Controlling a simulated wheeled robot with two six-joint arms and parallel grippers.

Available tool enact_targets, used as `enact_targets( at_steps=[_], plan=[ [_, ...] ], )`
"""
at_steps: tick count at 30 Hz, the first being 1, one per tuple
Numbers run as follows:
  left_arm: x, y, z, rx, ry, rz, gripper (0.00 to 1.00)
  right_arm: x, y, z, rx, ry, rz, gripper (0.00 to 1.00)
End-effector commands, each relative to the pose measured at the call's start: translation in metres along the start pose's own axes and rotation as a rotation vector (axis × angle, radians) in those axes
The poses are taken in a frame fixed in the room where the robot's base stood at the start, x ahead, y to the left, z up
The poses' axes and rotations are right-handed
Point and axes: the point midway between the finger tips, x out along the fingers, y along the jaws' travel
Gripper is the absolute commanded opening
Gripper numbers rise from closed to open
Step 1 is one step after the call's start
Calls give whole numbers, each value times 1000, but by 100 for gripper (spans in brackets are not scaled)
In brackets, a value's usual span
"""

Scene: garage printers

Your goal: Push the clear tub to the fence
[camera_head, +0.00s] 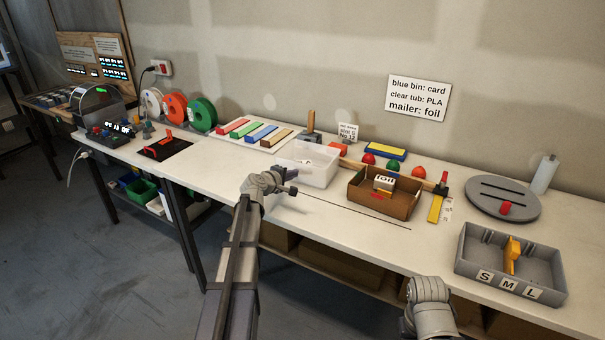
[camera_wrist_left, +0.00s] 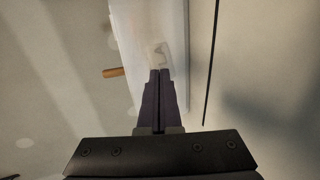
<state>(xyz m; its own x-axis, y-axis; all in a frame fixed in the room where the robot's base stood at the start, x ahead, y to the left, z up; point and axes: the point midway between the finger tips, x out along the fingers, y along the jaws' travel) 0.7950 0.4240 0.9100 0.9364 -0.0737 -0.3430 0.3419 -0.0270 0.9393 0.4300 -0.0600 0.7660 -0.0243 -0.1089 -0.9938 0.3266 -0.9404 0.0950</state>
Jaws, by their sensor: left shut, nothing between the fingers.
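The clear tub (camera_head: 318,174), a translucent whitish open box with a small label, stands upright on the white table. In the left wrist view its pale wall (camera_wrist_left: 137,35) runs past my fingertips. My left gripper (camera_head: 293,190) is shut and empty, low by the tub's near left side. The left wrist view shows its two fingers (camera_wrist_left: 160,72) together over the label; I cannot tell whether they touch the tub. A thin wooden bar (camera_head: 352,163), seemingly the fence, runs behind the cardboard box, to the tub's right. My right gripper is out of view; only part of that arm shows.
The cardboard box (camera_head: 363,198) stands close to the tub's right, a foil mailer inside. A black line (camera_head: 350,209) crosses the table in front. A colour-strip board (camera_head: 235,141) lies left of the tub. A grey sorting tray (camera_head: 545,291) is at the right.

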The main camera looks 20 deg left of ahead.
Motion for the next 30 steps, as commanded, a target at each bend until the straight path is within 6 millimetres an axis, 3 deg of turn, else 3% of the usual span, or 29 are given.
enact_targets(
  at_steps=[8,22,30],
  plan=[
    [-8,2,0,-1,1,0,0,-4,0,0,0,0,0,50],
    [-43,6,0,0,0,0,0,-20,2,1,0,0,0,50],
    [-45,5,0,0,0,0,0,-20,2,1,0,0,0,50]
  ],
)
